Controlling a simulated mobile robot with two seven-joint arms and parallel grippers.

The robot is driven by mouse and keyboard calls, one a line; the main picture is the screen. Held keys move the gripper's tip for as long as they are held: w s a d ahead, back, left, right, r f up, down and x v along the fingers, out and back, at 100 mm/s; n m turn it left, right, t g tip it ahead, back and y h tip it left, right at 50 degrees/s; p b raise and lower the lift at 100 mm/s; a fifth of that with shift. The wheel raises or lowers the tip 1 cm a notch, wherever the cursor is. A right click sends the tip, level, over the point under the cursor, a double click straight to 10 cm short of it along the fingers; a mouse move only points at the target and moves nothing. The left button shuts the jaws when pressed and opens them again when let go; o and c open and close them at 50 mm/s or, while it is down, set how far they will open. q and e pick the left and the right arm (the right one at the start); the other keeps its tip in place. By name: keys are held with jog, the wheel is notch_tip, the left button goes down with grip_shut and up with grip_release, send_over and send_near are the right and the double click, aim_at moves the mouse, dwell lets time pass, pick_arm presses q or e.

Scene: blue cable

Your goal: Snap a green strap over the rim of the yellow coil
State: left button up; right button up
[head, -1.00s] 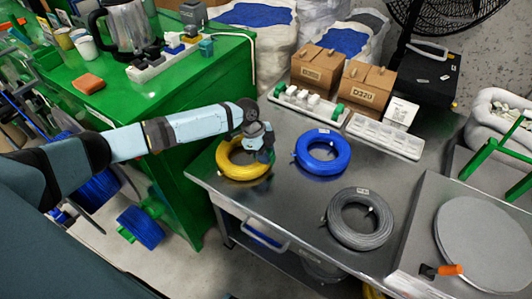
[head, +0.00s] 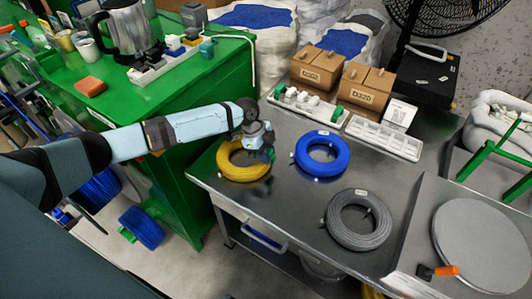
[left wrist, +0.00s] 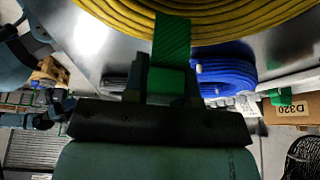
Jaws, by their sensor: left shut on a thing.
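The yellow coil (head: 232,171) lies flat on the steel table near its left edge in the head view. Its rim also fills the top of the left wrist view (left wrist: 210,18). My left gripper (head: 266,152) is at the right side of the coil, over its rim. In the left wrist view my left gripper (left wrist: 168,85) is shut on a green strap (left wrist: 172,38). The strap's far end overlaps the yellow rim in that view. I cannot tell whether it grips the rim. The strap is mostly hidden in the head view.
A blue coil (head: 340,163) lies just right of the yellow one, and a grey coil (head: 360,237) lies nearer the front. Bare table (head: 285,205) shows in front.

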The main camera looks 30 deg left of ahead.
pick_arm(q)
jog(key=shift+f, duration=0.4)
dwell(0.8)
jog(key=o, duration=1.1)
